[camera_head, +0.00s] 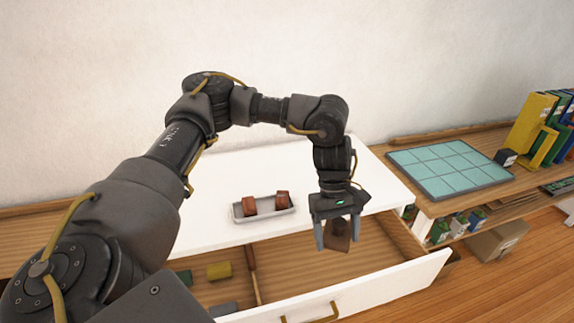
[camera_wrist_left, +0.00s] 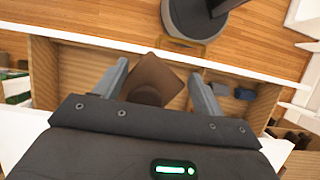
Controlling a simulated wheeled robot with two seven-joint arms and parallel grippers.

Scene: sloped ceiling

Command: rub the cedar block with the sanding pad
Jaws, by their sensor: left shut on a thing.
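My left gripper (camera_head: 339,228) is shut on a dark brown piece with a flat, squarish face and a rounded knob, which looks like the sanding pad (camera_head: 338,240). It hangs over the open drawer, tilted, and also shows between the fingers in the left wrist view (camera_wrist_left: 158,75). Two reddish-brown pieces (camera_head: 282,199) rest in a small grey tray (camera_head: 264,215) on the white top, left of my gripper. I cannot tell for sure which piece is the cedar block. My right gripper is not in view.
The open drawer (camera_head: 390,277) holds a yellow-olive piece (camera_head: 219,271), a wooden-handled tool (camera_head: 252,270) and a grey item (camera_head: 223,309). A teal gridded mat (camera_head: 450,167) and upright books (camera_head: 530,123) stand at right. The white top around the tray is clear.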

